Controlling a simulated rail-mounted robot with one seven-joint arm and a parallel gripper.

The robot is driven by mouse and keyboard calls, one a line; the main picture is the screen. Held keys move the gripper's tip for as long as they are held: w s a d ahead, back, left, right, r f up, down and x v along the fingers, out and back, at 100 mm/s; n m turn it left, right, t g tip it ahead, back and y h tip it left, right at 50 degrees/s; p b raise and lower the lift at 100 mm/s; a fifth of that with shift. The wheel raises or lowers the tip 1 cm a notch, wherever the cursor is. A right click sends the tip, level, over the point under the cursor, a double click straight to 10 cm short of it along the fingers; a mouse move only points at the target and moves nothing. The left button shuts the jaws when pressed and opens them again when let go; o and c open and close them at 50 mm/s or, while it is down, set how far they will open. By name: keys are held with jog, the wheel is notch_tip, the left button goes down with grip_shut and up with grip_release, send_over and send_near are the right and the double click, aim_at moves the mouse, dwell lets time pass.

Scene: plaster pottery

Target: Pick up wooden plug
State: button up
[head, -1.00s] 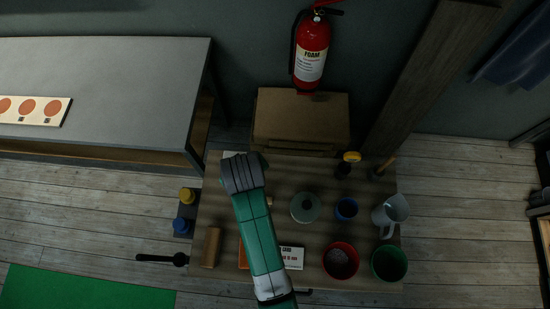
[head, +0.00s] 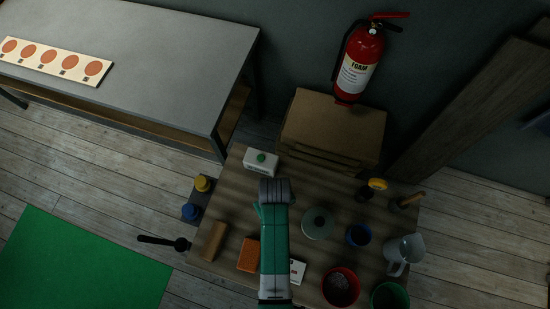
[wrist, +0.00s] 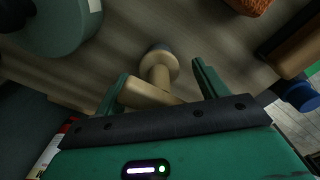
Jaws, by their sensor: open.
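The wooden plug (wrist: 159,68) shows in the wrist view as a pale, turned piece with a round flange, a darker end and a thick crossbar-like part below. It is between and just ahead of the two green fingers of my gripper (wrist: 160,74). The fingers are spread apart, and I see no clear contact with the plug. The crossbar part is partly covered by the gripper body. In the head view my arm hides the plug and the fingertips.
Close by stand a grey-green round pot (head: 317,223), an orange block (head: 249,254) and a wooden block (head: 215,240). A white carton (head: 262,163) stands at the back. A blue cup (head: 358,235), a jug (head: 404,250) and a red bucket (head: 341,287) are to the right.

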jog(key=shift+f, duration=0.15)
jog(key=shift+c, duration=0.4)
jog(key=c, duration=1.1)
jog(key=shift+r, duration=0.3)
jog(key=r, duration=0.3)
jog(key=shift+s, duration=0.3)
jog(key=s+a+r, duration=0.1)
jog(key=s+a, duration=0.1)
jog(key=s, duration=1.3)
jog(key=shift+r, duration=0.25)
